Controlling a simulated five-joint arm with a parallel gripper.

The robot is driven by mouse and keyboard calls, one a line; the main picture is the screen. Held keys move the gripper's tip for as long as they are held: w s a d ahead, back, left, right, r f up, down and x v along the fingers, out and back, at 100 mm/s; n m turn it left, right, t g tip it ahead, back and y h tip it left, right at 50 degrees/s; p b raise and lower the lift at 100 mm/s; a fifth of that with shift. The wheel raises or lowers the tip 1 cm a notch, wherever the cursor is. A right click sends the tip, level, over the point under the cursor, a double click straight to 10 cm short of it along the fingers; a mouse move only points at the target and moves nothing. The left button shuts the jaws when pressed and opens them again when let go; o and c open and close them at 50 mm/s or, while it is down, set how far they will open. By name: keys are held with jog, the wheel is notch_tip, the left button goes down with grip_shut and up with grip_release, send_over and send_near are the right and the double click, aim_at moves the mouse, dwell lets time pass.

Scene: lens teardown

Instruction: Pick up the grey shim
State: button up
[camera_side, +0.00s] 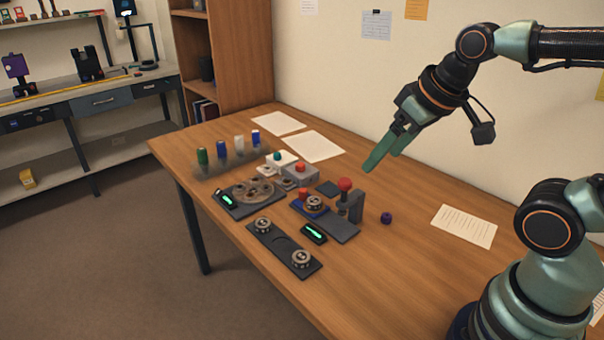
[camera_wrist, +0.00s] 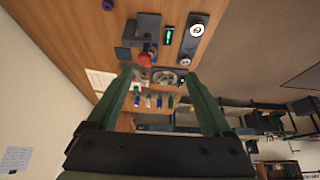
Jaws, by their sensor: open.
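I cannot tell for certain which part is the grey shim. A small flat dark-grey square plate (camera_side: 327,188) lies on the table behind the red-knobbed press, and a dark flat piece beside the red knob in the wrist view (camera_wrist: 123,53) may be the same plate. A small grey ring-like part (camera_side: 288,184) lies near the grey box. My gripper (camera_side: 385,156) is open and empty, well above the table, up and to the right of these parts. In the wrist view its two green fingers (camera_wrist: 158,80) stand wide apart with nothing held between them.
The press with a red knob (camera_side: 345,184) stands upright on the table. A round grey disc tray (camera_side: 254,190), a two-well plate (camera_side: 284,250), a green-lit display (camera_side: 314,233) and a purple ring (camera_side: 386,218) are nearby. Several coloured cylinders stand behind. The table's right middle is mostly clear.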

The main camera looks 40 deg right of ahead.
jog(key=w+g, duration=0.2)
jog(key=w, duration=0.4)
jog(key=m+g, duration=0.3)
jog(key=g, duration=0.1)
send_over(314, 200)
notch_tip(314, 200, down, 12)
notch_tip(314, 200, down, 11)
jog(key=shift+r, duration=0.1)
grip_shut()
